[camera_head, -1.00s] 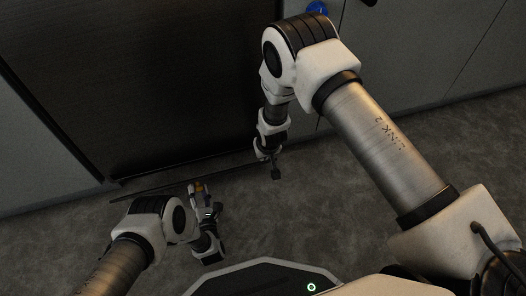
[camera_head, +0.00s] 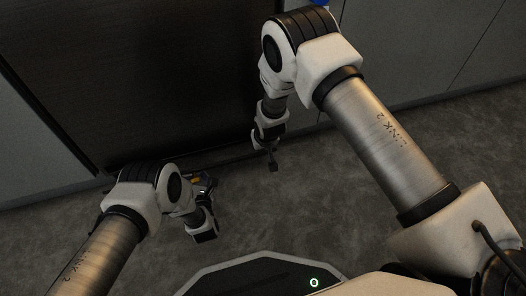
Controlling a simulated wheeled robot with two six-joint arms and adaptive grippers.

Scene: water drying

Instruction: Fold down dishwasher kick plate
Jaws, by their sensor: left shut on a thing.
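The dark dishwasher front (camera_head: 130,85) fills the upper left of the head view. Its kick plate (camera_head: 232,160) shows as a thin dark strip low along the dishwasher's base, just above the floor. My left arm hides the left part of the strip. My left gripper (camera_head: 204,181) is shut at the strip, its fingertips small and dark and partly hidden by its own wrist. My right gripper (camera_head: 270,158) points down at the strip's right end. It is too small and dark to tell whether it is open or touching the strip.
Grey cabinet fronts (camera_head: 420,60) stand to the right of the dishwasher, and another grey panel (camera_head: 35,150) stands to its left. The grey floor (camera_head: 330,200) in front is clear. A blue round thing shows at the top edge, partly cut off.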

